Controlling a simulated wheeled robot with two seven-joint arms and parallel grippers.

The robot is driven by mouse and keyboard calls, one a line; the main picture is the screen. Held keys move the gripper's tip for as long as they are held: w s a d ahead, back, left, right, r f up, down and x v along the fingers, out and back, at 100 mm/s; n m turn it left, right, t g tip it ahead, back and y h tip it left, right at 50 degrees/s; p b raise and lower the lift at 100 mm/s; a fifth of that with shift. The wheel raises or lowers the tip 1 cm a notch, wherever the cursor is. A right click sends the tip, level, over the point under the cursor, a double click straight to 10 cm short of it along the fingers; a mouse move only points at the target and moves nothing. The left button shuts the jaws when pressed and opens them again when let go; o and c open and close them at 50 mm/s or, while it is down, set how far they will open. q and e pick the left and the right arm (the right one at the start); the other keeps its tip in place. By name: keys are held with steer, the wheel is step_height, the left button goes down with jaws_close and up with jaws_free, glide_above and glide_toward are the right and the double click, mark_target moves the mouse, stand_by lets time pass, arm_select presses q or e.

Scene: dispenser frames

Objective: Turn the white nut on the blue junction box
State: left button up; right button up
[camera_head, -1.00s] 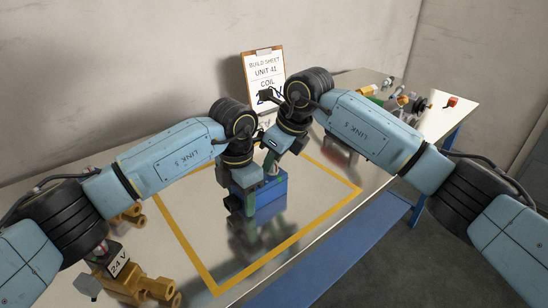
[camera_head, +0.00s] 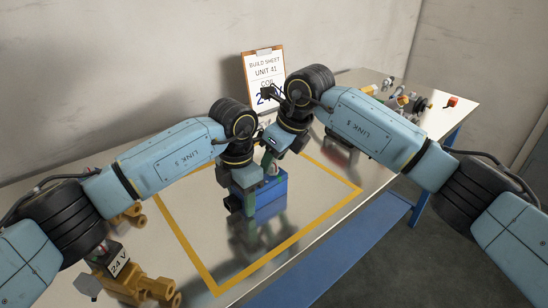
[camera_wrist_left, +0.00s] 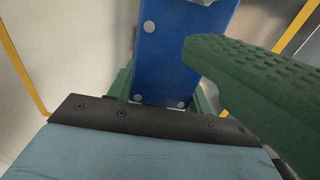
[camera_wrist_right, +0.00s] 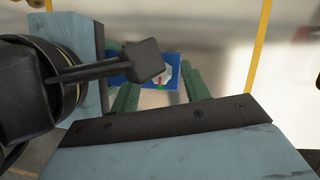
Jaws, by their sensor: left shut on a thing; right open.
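The blue junction box (camera_head: 272,198) stands on the metal table inside the yellow outline. My left gripper (camera_head: 249,204), with green fingers, is shut on the box; its blue side (camera_wrist_left: 180,50) shows between the fingers in the left wrist view. My right gripper (camera_head: 268,163) is open above the box, its fingers pointing down. In the right wrist view, the white nut (camera_wrist_right: 167,71) with red and green marks shows on the blue box top, between the right gripper's open fingers (camera_wrist_right: 160,90) and apart from them. The nut is hidden in the head view.
A clipboard (camera_head: 264,75) with a build sheet stands at the back. Several small parts (camera_head: 410,101) lie at the far right. The table right of the box is clear.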

steer(key=v, duration=1.1)
steer(key=shift+r, duration=0.2)
steer(key=shift+d, duration=0.1)
arm_select(q)
steer(key=o, duration=1.2)
steer(key=shift+r, duration=0.1)
